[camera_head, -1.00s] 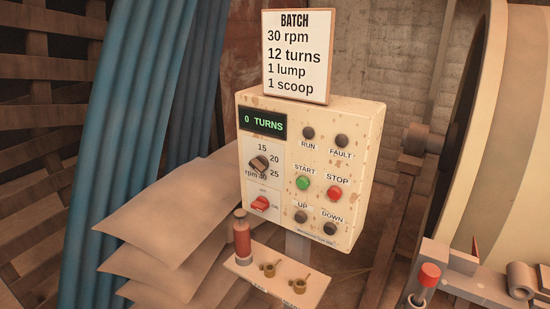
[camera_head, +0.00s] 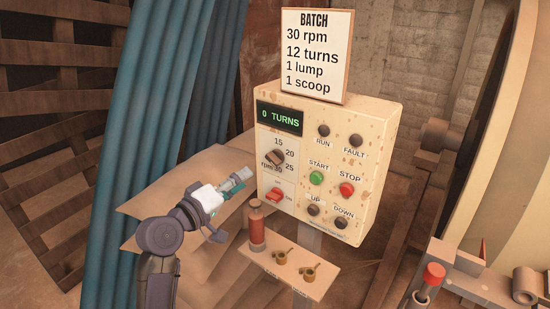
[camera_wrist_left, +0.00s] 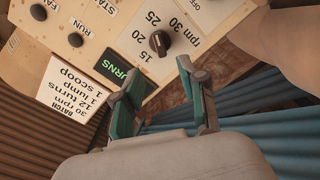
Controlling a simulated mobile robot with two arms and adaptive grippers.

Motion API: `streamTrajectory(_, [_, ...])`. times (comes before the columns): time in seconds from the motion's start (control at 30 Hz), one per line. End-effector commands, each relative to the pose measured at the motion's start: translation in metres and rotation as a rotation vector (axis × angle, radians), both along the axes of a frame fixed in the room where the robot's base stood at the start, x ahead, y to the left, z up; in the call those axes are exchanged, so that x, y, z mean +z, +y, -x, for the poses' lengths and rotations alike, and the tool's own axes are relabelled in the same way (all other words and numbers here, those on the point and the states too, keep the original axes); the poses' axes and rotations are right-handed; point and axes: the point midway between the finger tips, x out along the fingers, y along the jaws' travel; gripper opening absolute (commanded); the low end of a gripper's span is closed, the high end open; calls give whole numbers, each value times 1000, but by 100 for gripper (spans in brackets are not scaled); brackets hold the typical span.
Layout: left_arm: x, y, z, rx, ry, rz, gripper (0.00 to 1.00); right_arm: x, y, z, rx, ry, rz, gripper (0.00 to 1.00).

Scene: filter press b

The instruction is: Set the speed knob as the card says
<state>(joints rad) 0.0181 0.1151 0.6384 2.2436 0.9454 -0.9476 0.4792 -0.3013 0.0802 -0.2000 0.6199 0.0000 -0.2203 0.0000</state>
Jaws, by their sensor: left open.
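The speed knob (camera_head: 276,157) is a dark pointer knob on the control panel's left side, with 15, 20, 25 and 30 rpm marked around it. It also shows close up in the left wrist view (camera_wrist_left: 159,43); I cannot tell for certain which mark it points at. The card (camera_head: 316,55) on top of the panel reads BATCH, 30 rpm, 12 turns, 1 lump, 1 scoop; it shows turned over in the wrist view (camera_wrist_left: 75,92). My left gripper (camera_head: 238,182) is open and empty, left of and below the knob, apart from it. My right gripper is out of view.
The panel (camera_head: 385,125) has a "0 TURNS" display (camera_head: 279,118), a red switch (camera_head: 275,195) below the knob and several buttons. A red-bodied cylinder (camera_head: 256,228) stands on a small shelf (camera_head: 300,262) below.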

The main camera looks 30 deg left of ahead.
Motion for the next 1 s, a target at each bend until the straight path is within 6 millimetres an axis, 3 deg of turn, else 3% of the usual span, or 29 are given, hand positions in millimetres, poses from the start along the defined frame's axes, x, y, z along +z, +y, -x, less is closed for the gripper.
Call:
streamTrajectory(0.3, [4,-6,-69,-2,0,2,42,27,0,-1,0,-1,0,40])
streamTrajectory(0.5, [2,-8,-102,0,1,1,42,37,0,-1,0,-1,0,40])
streamTrajectory(0.7, [0,-10,-117,-1,2,-1,42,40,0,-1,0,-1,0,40])
streamTrajectory(1.0, [0,-10,-118,0,1,-2,42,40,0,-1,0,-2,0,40])
